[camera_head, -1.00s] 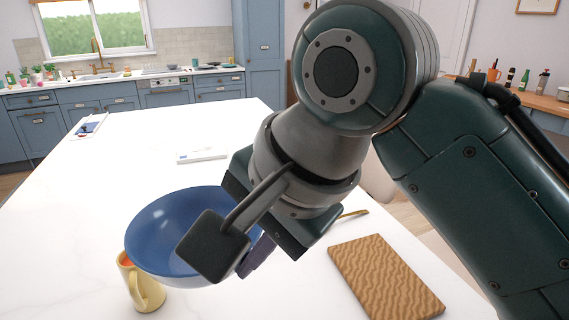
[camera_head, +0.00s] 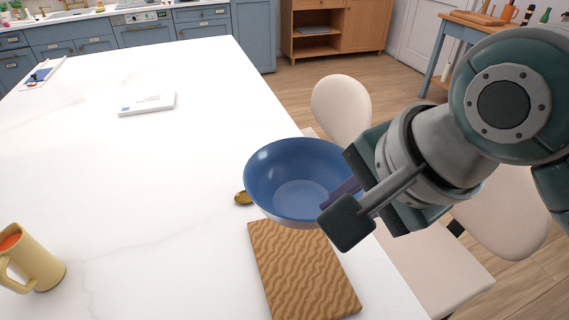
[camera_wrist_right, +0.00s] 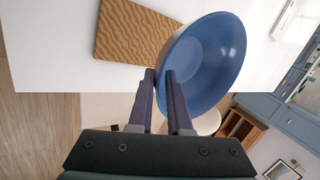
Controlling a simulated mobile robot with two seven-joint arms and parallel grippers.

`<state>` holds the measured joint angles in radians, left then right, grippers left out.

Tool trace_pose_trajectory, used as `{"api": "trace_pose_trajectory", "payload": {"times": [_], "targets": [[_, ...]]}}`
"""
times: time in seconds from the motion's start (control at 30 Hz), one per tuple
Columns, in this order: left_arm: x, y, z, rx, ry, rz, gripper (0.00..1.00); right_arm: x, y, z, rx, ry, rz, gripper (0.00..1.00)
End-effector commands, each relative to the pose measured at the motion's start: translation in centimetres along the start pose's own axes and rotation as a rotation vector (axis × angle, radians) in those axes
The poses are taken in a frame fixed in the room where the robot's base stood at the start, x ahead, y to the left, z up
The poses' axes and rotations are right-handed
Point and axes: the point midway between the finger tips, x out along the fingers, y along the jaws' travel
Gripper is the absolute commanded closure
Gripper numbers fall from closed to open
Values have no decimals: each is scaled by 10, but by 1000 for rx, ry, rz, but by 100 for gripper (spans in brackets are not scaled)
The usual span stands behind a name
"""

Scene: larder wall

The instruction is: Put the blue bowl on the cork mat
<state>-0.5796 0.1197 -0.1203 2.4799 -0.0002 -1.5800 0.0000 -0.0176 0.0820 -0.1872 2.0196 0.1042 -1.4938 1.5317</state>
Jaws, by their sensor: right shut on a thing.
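The blue bowl (camera_head: 300,180) is held by its rim in my right gripper (camera_head: 340,196). It appears raised above the table, over the far end of the cork mat. The cork mat (camera_head: 302,275) is a brown, wavy-patterned rectangle lying flat near the table's right edge. In the right wrist view the bowl (camera_wrist_right: 205,62) is at the fingers (camera_wrist_right: 160,78), with its wall between them. There the mat (camera_wrist_right: 132,32) lies beyond the bowl, partly covered by it. My left gripper is not in view.
A yellow mug (camera_head: 35,262) with orange contents stands at the left front of the white table (camera_head: 150,190). A gold-coloured utensil (camera_head: 243,198) lies partly hidden by the bowl. A white box (camera_head: 147,104) lies farther back. Cream chairs (camera_head: 342,108) stand along the right edge.

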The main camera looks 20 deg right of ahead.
Motion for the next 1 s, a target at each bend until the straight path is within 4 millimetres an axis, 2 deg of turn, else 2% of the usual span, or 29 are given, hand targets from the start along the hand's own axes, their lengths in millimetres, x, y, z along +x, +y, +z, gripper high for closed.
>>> {"api": "trace_pose_trajectory", "payload": {"times": [0.03, 0.1, 0.33, 0.57, 0.77, 1.0], "targets": [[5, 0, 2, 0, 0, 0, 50, 16, 10, -1, 0, 1, 4, 100], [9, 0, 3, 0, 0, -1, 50, 34, 20, 0, 0, 1, 5, 100], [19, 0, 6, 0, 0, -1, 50, 83, 45, -1, -1, 2, 1, 100], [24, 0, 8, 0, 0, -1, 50, 102, 54, 0, 1, 1, -3, 100], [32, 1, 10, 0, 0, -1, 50, 128, 68, -1, 0, 2, -3, 100], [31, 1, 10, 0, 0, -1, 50, 130, 68, 0, 0, 1, -5, 100]]}}
